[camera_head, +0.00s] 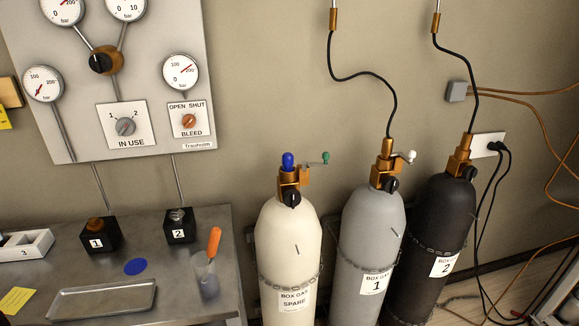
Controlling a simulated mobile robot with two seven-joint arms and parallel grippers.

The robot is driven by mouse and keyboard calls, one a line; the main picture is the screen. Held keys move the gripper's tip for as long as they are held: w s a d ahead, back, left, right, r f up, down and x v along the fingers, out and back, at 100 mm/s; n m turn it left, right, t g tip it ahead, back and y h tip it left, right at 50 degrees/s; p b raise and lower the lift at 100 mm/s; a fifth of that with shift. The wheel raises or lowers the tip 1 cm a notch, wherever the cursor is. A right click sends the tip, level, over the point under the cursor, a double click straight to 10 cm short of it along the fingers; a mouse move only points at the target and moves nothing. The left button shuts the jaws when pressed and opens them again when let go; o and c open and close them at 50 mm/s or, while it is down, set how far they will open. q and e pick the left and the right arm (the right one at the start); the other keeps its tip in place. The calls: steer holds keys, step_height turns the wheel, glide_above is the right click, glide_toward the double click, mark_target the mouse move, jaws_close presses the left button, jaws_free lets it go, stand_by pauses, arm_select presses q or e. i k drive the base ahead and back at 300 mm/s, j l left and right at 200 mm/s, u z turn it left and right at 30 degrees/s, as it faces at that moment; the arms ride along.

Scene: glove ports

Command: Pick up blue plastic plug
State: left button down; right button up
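The blue plastic plug (288,160) sits upright in the brass valve (293,181) on top of the cream cylinder (287,236) labelled BOX GAS SPARE. A small arm with a green end (325,158) sticks out to the right of this valve, and a black knob (292,199) is on its front. Neither of my grippers is in view.
A grey cylinder (370,233) and a black cylinder (443,228) with hoses stand to the right, held by chains. A metal bench (190,265) at left holds a tray (100,299), a blue disc (135,266), two black blocks and a cup with an orange-handled tool (214,244). A gauge panel (150,75) hangs above.

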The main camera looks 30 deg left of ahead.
mark_target(287, 158)
steer(key=l+u, duration=0.1)
steer(key=u, duration=0.35)
steer(key=l+u, duration=0.1)
steer(key=u, duration=0.35)
steer(key=l+u, duration=0.1)
steer(key=u, duration=0.35)
